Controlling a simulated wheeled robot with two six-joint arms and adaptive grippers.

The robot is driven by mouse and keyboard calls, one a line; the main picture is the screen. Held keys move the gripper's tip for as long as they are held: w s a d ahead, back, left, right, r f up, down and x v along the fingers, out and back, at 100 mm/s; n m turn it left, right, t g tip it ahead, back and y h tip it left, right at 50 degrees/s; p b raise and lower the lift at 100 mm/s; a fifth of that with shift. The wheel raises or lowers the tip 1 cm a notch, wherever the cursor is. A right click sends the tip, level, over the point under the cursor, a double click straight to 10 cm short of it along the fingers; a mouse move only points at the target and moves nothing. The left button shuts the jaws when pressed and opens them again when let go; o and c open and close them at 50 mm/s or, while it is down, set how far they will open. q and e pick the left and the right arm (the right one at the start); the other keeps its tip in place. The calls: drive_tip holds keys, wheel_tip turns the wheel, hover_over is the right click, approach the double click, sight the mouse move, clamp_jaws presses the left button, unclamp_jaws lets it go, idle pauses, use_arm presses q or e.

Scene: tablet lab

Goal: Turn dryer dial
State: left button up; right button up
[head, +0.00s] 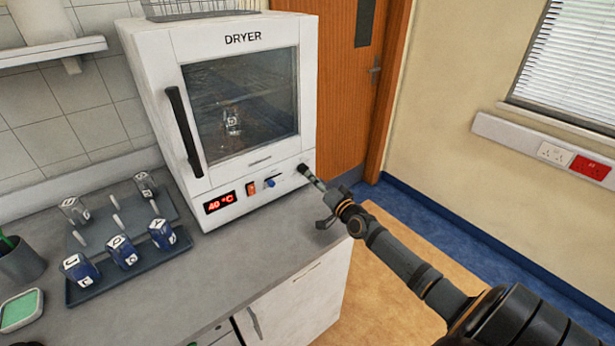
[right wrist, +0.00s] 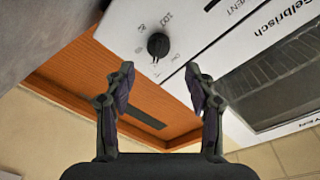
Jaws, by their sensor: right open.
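The white dryer (head: 243,172) stands on the counter with its glass door shut. Its display (head: 219,202) reads 40 °C in red. The black dial (head: 303,168) is at the right end of the lower front panel; it also shows in the right wrist view (right wrist: 158,45), with small markings around it. My right gripper (head: 318,198) is open and empty in front of the dial. In the right wrist view its fingertips (right wrist: 160,70) are spread to either side of the dial, seemingly without touching it. My left gripper is not in view.
An orange switch (head: 251,188) and a blue knob (head: 270,183) sit left of the dial. A vial (head: 232,121) shows behind the glass.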

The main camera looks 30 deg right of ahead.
sight(304, 169)
drive_tip(key=w, duration=0.1)
drive_tip(key=w+f+b, duration=0.1)
drive_tip(key=shift+w, duration=0.4)
drive_tip(key=shift+w+d+r+b, duration=0.15)
drive_tip(key=shift+w+b, duration=0.35)
drive_tip(key=shift+w, duration=0.75)
drive_tip(key=shift+w+r, duration=0.1)
drive_tip(key=shift+w, duration=0.1)
drive_tip(key=shift+w+r, duration=0.1)
drive_tip(key=shift+w, duration=0.05)
drive_tip(key=shift+c, duration=0.4)
drive_tip(key=c, duration=1)
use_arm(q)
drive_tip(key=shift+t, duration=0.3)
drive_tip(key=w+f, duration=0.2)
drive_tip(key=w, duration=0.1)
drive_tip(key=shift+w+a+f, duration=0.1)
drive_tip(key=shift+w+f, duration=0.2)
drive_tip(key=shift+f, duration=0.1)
use_arm(e)
clamp_jaws()
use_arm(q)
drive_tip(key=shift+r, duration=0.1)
